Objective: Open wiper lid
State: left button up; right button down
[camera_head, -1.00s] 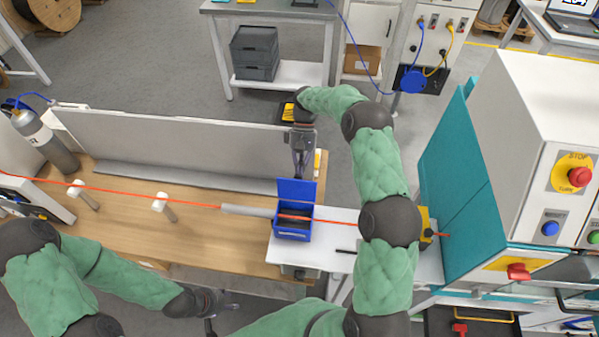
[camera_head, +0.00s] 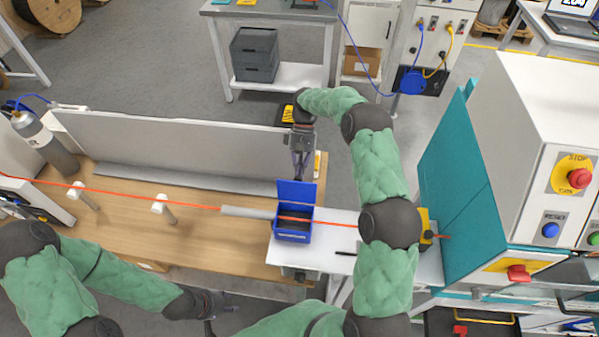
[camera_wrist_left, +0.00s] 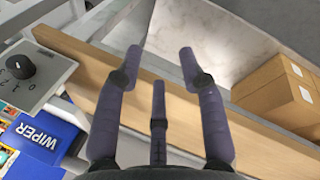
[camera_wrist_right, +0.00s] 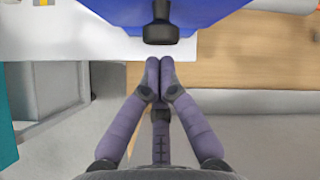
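The blue wiper box (camera_head: 293,234) stands on the white surface at the bench's right end. Its lid (camera_head: 297,192) stands raised at the back, and the orange cable passes through the box. My right gripper (camera_head: 299,172) is behind the raised lid. In the right wrist view my right gripper (camera_wrist_right: 160,75) has its fingertips together with nothing visible between them. The blue lid (camera_wrist_right: 220,12) and its dark knob (camera_wrist_right: 160,30) lie just beyond the tips. My left gripper (camera_head: 225,305) is low in front of the bench; in the left wrist view it (camera_wrist_left: 160,60) is spread and empty.
The orange cable (camera_head: 130,196) runs along the wooden bench (camera_head: 130,235) past white-headed posts (camera_head: 160,205). A grey panel (camera_head: 170,145) stands along the bench's back. A teal and white machine (camera_head: 465,190) stands at right. Cardboard boxes (camera_wrist_left: 275,95) are near my left gripper.

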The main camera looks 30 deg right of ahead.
pick_arm(q)
jog(key=shift+c, duration=0.3)
jog(key=c, duration=0.5)
jog(key=shift+w+d, duration=0.25)
grip_shut()
jog(key=m+t+h, duration=0.6)
jog(key=m+t, duration=0.3)
jog(key=t, duration=0.5)
send_near(299, 187)
jog(key=x, duration=0.7)
